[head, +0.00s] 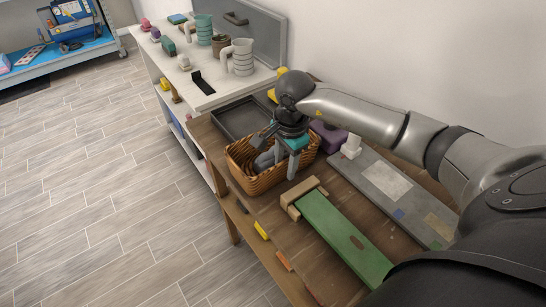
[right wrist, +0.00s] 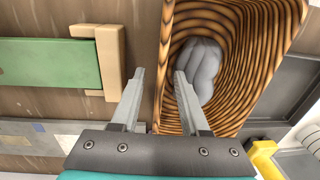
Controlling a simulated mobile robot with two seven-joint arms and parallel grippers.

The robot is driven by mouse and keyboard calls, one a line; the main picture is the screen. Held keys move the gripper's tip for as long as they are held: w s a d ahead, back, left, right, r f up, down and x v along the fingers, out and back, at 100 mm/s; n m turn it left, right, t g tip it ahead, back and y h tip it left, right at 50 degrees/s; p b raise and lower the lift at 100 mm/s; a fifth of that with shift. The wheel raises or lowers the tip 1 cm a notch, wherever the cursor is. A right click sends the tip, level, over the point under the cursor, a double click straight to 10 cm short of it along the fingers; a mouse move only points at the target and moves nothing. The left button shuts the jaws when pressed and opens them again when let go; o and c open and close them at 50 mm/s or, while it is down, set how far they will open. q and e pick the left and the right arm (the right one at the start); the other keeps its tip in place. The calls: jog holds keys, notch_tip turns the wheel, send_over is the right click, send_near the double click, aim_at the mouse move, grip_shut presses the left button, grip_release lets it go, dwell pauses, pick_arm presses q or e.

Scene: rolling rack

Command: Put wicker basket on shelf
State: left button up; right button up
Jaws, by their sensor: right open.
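The wicker basket (head: 252,184) stands on the wooden workbench (head: 280,215), near its left edge. It also shows in the right wrist view (right wrist: 240,112). A grey, rounded, lobed object (head: 264,160) lies inside it. My right gripper (head: 286,157) is over the basket's near side with its jaws apart. In the right wrist view the open gripper (right wrist: 160,73) has one finger outside the basket and one over its inside, with the rim between them. It holds nothing. My left gripper is not in view. A rack with a blue shelf (head: 70,50) stands at the far left.
A dark tray (head: 240,118) lies behind the basket. A green board with a wooden block (head: 345,238) and a grey board (head: 375,185) lie nearer. A purple item (head: 328,135) sits to the right. A white unit with mugs (head: 243,57) stands behind. The floor at left is clear.

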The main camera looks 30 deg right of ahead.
jog(key=shift+f, duration=0.3)
jog(key=shift+c, duration=0.2)
grip_shut()
dwell(1.0)
